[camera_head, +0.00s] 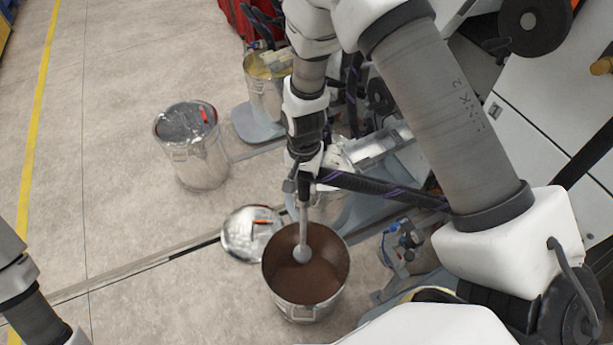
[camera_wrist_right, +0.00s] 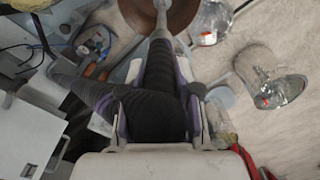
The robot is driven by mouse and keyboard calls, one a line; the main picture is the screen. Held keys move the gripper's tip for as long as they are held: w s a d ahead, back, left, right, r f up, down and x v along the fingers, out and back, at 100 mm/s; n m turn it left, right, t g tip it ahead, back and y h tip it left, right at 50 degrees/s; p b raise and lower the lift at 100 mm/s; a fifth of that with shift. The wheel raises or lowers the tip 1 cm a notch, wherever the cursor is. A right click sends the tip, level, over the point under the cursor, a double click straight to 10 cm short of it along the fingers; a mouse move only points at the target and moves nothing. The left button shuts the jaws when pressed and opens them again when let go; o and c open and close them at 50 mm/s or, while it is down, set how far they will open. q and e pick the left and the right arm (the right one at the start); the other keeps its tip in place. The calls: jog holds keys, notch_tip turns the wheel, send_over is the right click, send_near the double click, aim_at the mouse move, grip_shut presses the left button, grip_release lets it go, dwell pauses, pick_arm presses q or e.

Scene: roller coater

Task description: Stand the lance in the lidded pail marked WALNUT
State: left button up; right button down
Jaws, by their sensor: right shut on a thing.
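My right gripper (camera_head: 304,172) is shut on the lance (camera_head: 303,222), a grey rod with a rounded pale end, pointing down. The lance also shows in the right wrist view (camera_wrist_right: 161,18), with a thick dark hose at my fingers. Its lower end is over or inside the mouth of an open steel pail (camera_head: 297,312) with brown contents; I cannot tell if it touches them. A shiny round lid (camera_head: 246,234) with an orange-red mark lies beside that pail. A lidded steel pail (camera_head: 199,165) stands farther left. No WALNUT marking is readable. My left gripper is out of frame.
Another pail (camera_head: 264,92) with yellowish contents stands at the back on a grey base. A dark purple-striped hose (camera_head: 385,188) runs right from my right gripper. White machinery (camera_head: 560,100) crowds the right. The floor at left is open.

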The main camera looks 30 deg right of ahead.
jog(key=shift+s+m, duration=0.1)
jog(key=shift+m, duration=0.2)
jog(key=shift+d, duration=0.1)
jog(key=shift+r+p, duration=0.1)
jog(key=shift+p, duration=0.6)
jog(key=b, duration=1.6)
send_over(305, 253)
notch_tip(305, 253, down, 24)
notch_tip(305, 253, down, 17)
jog(key=b, duration=1.4)
jog(key=shift+d, duration=0.1)
jog(key=shift+f+b, duration=0.75)
jog(key=shift+f, duration=0.15)
jog(key=shift+f+b, duration=1.05)
jog(key=shift+f, duration=0.1)
jog(key=c, duration=0.7)
grip_release()
jog(key=shift+r, duration=0.1)
